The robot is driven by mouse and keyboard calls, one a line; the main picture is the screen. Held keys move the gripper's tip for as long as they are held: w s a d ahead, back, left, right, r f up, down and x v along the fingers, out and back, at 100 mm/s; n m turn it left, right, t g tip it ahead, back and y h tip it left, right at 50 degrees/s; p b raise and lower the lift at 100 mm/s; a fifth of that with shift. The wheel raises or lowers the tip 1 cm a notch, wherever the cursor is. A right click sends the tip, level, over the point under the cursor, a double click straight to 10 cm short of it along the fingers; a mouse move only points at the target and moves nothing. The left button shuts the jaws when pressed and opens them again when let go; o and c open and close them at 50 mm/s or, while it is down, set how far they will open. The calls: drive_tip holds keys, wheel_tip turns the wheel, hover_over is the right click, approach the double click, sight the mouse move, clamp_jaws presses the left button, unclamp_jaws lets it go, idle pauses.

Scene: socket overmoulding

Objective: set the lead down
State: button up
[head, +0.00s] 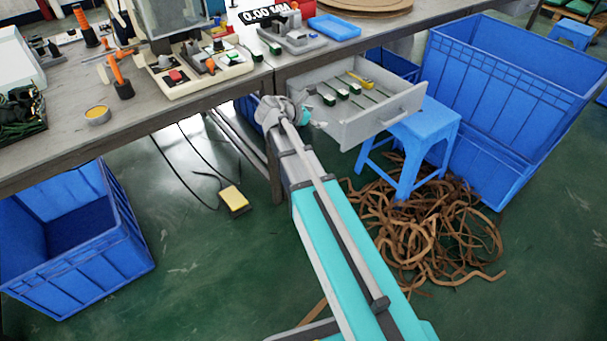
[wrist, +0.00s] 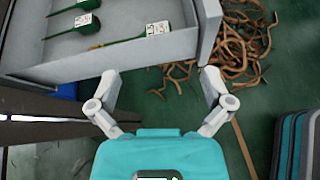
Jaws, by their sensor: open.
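Several dark green leads with white labelled ends lie in the open grey drawer (head: 365,130); one is the lead (head: 327,100) nearest my arm. In the wrist view, a lead (wrist: 122,41) lies near the drawer's front corner, with another lead (wrist: 62,31) further in. My gripper (wrist: 160,84) is open, its two fingers wide apart with nothing between them. It is outside the drawer's side wall (wrist: 150,52), apart from the leads. In the head view my wrist partly hides the drawer's left side, and the fingertips are hard to make out.
A yellow tool (head: 360,79) lies in the drawer. A blue stool (head: 417,133) stands beneath the drawer's right side, with brown strips (head: 430,235) heaped on the floor. Blue crates (head: 500,85) stand at right. The workbench (head: 165,115) is crowded.

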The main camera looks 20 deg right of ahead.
drive_tip(key=s+a+f+m+g+y, duration=0.1)
drive_tip(key=s+a+f+m+y, duration=0.2)
drive_tip(key=s+m, duration=0.3)
drive_tip(key=s+a+f+m+g+y, duration=0.1)
drive_tip(key=s+a+f+m+y, duration=0.2)
drive_tip(key=s+m, duration=0.4)
drive_tip(key=s+a+f+m+g+y, duration=0.2)
drive_tip(key=s+a+f+m+y, duration=0.1)
drive_tip(key=s+a+m+y, duration=0.2)
drive_tip(key=shift+s+a+f+m+y, duration=0.4)
drive_tip(key=shift+s+m, duration=0.6)
drive_tip(key=shift+s, duration=0.2)
drive_tip(key=shift+c, duration=0.3)
